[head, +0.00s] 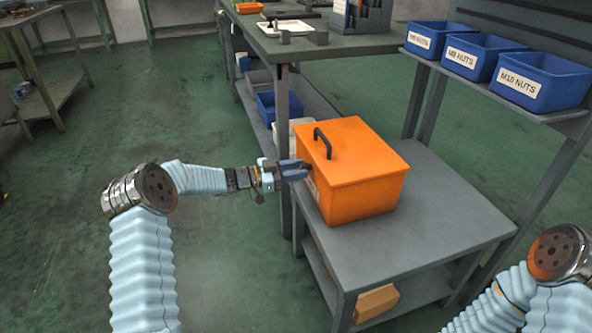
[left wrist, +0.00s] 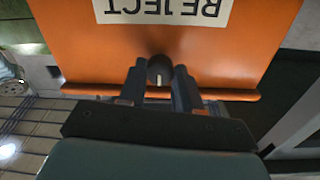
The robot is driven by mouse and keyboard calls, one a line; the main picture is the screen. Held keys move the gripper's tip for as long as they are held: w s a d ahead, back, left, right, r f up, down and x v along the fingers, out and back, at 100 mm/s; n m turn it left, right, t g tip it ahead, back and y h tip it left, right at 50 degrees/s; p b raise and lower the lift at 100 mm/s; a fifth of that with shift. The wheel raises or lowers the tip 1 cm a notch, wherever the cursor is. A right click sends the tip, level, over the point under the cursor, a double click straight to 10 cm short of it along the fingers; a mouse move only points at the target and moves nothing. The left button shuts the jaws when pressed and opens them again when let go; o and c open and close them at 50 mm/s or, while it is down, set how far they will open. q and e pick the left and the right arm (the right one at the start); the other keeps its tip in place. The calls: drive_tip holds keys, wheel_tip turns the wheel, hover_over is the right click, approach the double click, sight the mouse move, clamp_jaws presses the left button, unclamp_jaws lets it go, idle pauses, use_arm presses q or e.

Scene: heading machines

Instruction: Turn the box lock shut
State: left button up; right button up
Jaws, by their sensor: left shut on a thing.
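The orange box (head: 352,200) stands on the grey side table with its lid closed and a dark handle (head: 322,142) on top. In the left wrist view its front face (left wrist: 195,45) carries a REJECT label that reads upside down. The box lock (left wrist: 159,68) is a round dark knob with a pale mark, near the lid edge. My left gripper (head: 303,170) is at the box's left face, and in the left wrist view its fingers (left wrist: 158,80) are on both sides of the knob, shut on it. My right gripper is out of view; only part of my right arm shows.
The grey side table (head: 455,215) has bare top to the right of the box. A cardboard-coloured box (head: 376,302) lies on its lower shelf. Blue nut bins (head: 540,82) stand on a shelf at upper right. A workbench (head: 345,47) stands behind.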

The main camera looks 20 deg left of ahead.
use_arm(q)
drive_tip(key=shift+f+m+y+b, duration=0.1)
drive_tip(key=shift+m+y+b, duration=0.2)
drive_tip(key=shift+m+b, duration=8.8)
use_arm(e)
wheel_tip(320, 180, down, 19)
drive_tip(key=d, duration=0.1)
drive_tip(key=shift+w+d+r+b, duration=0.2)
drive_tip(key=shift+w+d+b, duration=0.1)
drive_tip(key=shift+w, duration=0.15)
use_arm(q)
drive_tip(key=o, duration=1)
drive_tip(key=shift+o, duration=0.2)
drive_tip(key=p+v, duration=0.1)
drive_tip(key=v, duration=1.3)
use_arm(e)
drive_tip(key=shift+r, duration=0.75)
use_arm(q)
drive_tip(key=shift+d, duration=0.1)
